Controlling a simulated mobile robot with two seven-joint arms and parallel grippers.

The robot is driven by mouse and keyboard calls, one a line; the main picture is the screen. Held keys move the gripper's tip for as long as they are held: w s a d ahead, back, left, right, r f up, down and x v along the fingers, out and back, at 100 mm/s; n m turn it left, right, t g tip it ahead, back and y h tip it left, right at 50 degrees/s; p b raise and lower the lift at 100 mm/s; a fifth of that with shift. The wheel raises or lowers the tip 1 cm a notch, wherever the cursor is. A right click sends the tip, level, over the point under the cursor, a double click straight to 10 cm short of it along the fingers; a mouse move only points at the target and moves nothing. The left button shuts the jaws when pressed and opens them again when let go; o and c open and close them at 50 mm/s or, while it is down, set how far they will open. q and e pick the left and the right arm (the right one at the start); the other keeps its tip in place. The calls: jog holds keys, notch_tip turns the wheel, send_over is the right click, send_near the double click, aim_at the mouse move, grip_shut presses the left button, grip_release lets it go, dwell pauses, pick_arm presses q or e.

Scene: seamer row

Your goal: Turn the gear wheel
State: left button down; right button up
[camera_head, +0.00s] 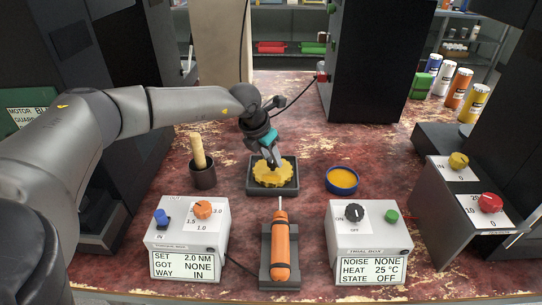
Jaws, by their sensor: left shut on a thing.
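The yellow gear wheel (270,178) lies flat on a dark square base (287,190) in the middle of the table. My left gripper (270,164) comes down from above and is shut on the gear wheel at its upper side. The fingertips hide a small part of the wheel. My right gripper does not show in this view.
A set box (187,240) is at left, a trial box (369,245) at right. A dark cup (203,176) with a wooden handle and a blue-rimmed dish (342,181) flank the gear base.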

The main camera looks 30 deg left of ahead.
pick_arm(q)
jog(key=c, duration=0.5)
grip_release()
jog(key=shift+r, duration=0.2)
jog(key=p+v, duration=0.4)
jog(key=v, duration=1.1)
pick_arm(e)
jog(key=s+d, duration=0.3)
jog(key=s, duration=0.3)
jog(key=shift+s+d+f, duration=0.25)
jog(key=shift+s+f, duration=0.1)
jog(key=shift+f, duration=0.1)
pick_arm(q)
jog(key=shift+s+f, duration=0.15)
